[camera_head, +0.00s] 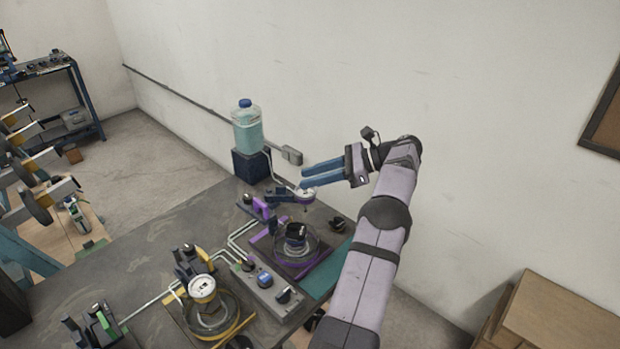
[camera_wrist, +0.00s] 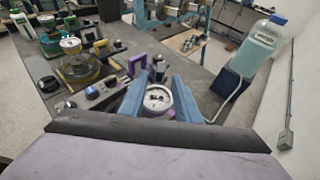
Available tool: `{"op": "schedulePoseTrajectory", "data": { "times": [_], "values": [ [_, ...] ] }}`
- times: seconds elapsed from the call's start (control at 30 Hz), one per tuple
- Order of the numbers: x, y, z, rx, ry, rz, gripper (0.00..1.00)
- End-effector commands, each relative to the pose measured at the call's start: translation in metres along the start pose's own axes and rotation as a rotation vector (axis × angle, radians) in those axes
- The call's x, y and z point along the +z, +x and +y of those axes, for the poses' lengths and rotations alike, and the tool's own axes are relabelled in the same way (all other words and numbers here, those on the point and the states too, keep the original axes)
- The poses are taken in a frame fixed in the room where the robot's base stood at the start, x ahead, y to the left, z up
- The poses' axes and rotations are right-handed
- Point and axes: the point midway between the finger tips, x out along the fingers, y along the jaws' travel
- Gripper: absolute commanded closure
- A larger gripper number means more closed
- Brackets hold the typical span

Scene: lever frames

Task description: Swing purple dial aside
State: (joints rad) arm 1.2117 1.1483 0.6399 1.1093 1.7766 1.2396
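The purple station's dial (camera_head: 307,194) is a round white-faced gauge at the back of the bench, behind a purple-edged plate (camera_head: 262,243) with a glass bowl (camera_head: 296,247). My gripper (camera_head: 305,174) has two blue fingers, open and apart, just above the dial. In the wrist view the dial (camera_wrist: 157,99) shows face-on between the fingers of my gripper (camera_wrist: 158,78). I cannot tell whether either finger touches it. A purple handle (camera_head: 262,208) stands left of the dial; it also shows in the wrist view (camera_wrist: 137,65). The dial's mount is partly hidden.
A water bottle (camera_head: 247,125) stands on a dark block (camera_head: 251,166) behind the dial, near the wall. A yellow station with its own gauge (camera_head: 202,288) and a grey control box (camera_head: 268,284) with knobs lie to the left and front. Open air lies above the bench.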

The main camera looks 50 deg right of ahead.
Motion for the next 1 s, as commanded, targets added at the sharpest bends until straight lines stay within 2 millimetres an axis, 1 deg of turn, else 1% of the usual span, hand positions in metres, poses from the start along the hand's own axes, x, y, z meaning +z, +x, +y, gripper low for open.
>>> {"op": "schedulePoseTrajectory", "data": {
  "times": [0.07,0.1,0.2,0.27,0.3,0.47,0.5,0.6,0.7,0.8,0.87,1.0],
  "values": [
    [0.000,0.000,0.000,0.000,0.000,0.000,0.70],
    [0.000,0.000,0.000,0.000,0.000,0.000,0.80],
    [-0.005,-0.005,-0.001,-0.011,0.005,0.000,1.00],
    [-0.009,-0.014,-0.001,-0.029,0.007,0.002,1.00],
    [-0.008,-0.023,-0.002,-0.048,0.000,0.006,1.00],
    [0.008,-0.071,-0.002,-0.139,-0.045,0.038,1.00],
    [0.010,-0.082,0.001,-0.158,-0.040,0.040,1.00],
    [0.008,-0.098,0.015,-0.183,0.010,0.022,1.00],
    [0.004,-0.105,0.029,-0.197,0.074,-0.024,1.00],
    [0.000,-0.107,0.045,-0.212,0.150,-0.090,1.00],
    [-0.002,-0.106,0.054,-0.224,0.201,-0.138,1.00],
    [-0.009,-0.098,0.074,-0.252,0.342,-0.257,1.00]
  ]
}}
